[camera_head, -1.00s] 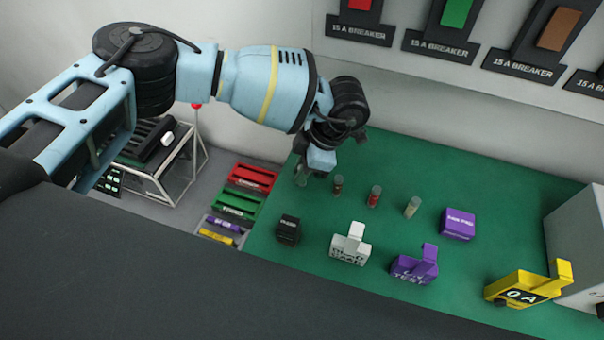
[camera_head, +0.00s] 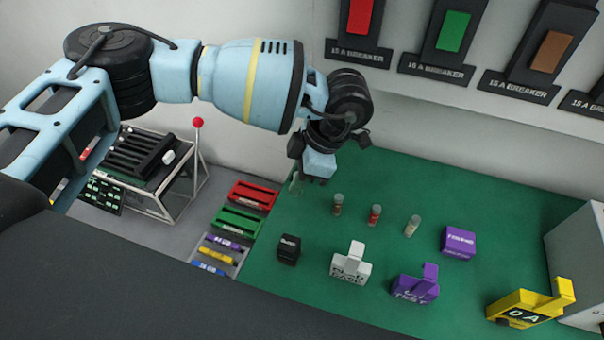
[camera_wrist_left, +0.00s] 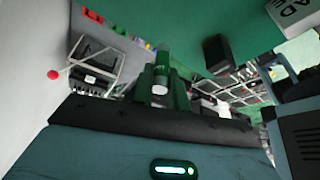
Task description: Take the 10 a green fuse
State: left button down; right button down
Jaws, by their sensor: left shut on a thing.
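My left gripper (camera_head: 312,178) is at the far left end of a row of small glass fuses on the green table. It is shut on a slim green glass fuse (camera_head: 296,183), which looks upright and slightly above the table. The green fuse (camera_wrist_left: 161,72) also shows between the dark fingers in the left wrist view, with a pale metal cap at its near end. Any rating on it is too small to read. My right gripper is not in view.
A brown fuse (camera_head: 338,204), a red fuse (camera_head: 374,214) and a pale fuse (camera_head: 412,226) stand on the table (camera_head: 470,200). Black (camera_head: 289,249), white (camera_head: 350,263), purple (camera_head: 416,285) and yellow (camera_head: 530,304) blocks lie nearer. Breaker panels (camera_head: 448,40) hang behind.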

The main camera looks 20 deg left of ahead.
pick_arm(q)
jog(key=s, duration=1.5)
jog(key=shift+s+a, duration=0.2)
jog(key=shift+a, duration=0.1)
